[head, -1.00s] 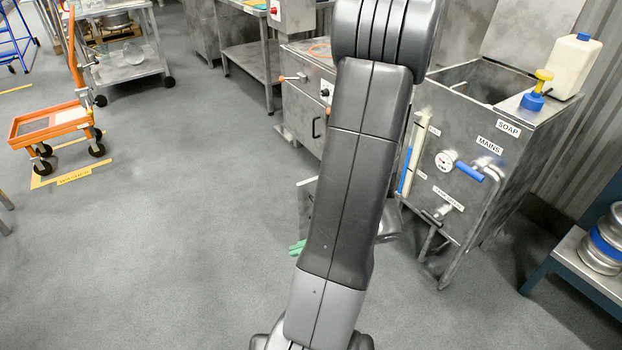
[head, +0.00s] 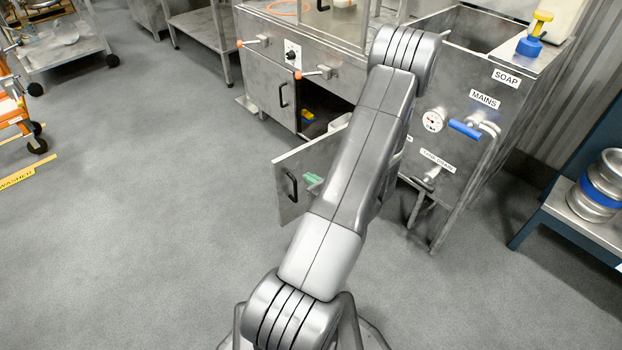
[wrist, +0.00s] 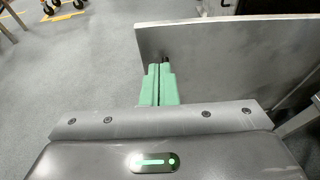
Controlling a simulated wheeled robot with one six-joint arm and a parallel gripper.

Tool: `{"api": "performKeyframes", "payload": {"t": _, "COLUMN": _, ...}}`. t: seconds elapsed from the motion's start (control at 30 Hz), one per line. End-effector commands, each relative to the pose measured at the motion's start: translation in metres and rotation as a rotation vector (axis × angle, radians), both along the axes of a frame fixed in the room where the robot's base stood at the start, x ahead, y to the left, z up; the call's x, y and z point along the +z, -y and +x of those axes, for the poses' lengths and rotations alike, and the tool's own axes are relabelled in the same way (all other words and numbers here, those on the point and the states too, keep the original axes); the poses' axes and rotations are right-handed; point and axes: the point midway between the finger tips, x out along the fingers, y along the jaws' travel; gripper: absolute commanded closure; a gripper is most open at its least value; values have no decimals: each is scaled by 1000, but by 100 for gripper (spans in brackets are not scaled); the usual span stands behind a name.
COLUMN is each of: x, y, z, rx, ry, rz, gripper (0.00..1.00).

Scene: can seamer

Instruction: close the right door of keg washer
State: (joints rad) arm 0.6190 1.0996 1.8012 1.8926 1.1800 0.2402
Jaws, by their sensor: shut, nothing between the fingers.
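The keg washer (head: 330,82) is a steel cabinet at the upper middle of the head view. Its right door (head: 318,152) stands swung out, roughly square to the front, with a dark handle (head: 291,186) near its free edge. My gripper (head: 314,179) has green fingers, shut together and empty, on the handle side of this door. In the wrist view the fingers (wrist: 160,84) are in front of the door panel (wrist: 230,52), close to its left end; I cannot tell whether they touch. My arm hides part of the door.
The washer's left door (head: 277,92) looks shut. The opening beside it shows a yellow item (head: 307,115) inside. A steel tank (head: 470,110) with a gauge and pipes stands to the right. A keg (head: 600,188) sits on a rack at far right.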

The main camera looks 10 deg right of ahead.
Motion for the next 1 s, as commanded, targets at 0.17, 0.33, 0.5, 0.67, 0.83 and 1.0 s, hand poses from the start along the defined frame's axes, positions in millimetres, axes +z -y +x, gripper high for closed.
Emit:
{"api": "performKeyframes", "payload": {"t": 0.17, "x": -14, "y": -21, "z": 32, "rx": 6, "ry": 2, "rz": -1, "gripper": 100}}
{"api": "performKeyframes", "payload": {"t": 0.33, "x": -22, "y": -38, "z": 59, "rx": 6, "ry": 2, "rz": -1, "gripper": 100}}
{"api": "performKeyframes", "payload": {"t": 0.5, "x": -21, "y": -50, "z": 79, "rx": 5, "ry": 2, "rz": -2, "gripper": 100}}
{"api": "performKeyframes", "payload": {"t": 0.67, "x": -20, "y": -54, "z": 88, "rx": 2, "ry": 0, "rz": 0, "gripper": 100}}
{"api": "performKeyframes", "payload": {"t": 0.83, "x": -20, "y": -55, "z": 89, "rx": 1, "ry": 0, "rz": 0, "gripper": 100}}
{"api": "performKeyframes", "payload": {"t": 1.0, "x": -20, "y": -55, "z": 89, "rx": 1, "ry": 0, "rz": -1, "gripper": 100}}
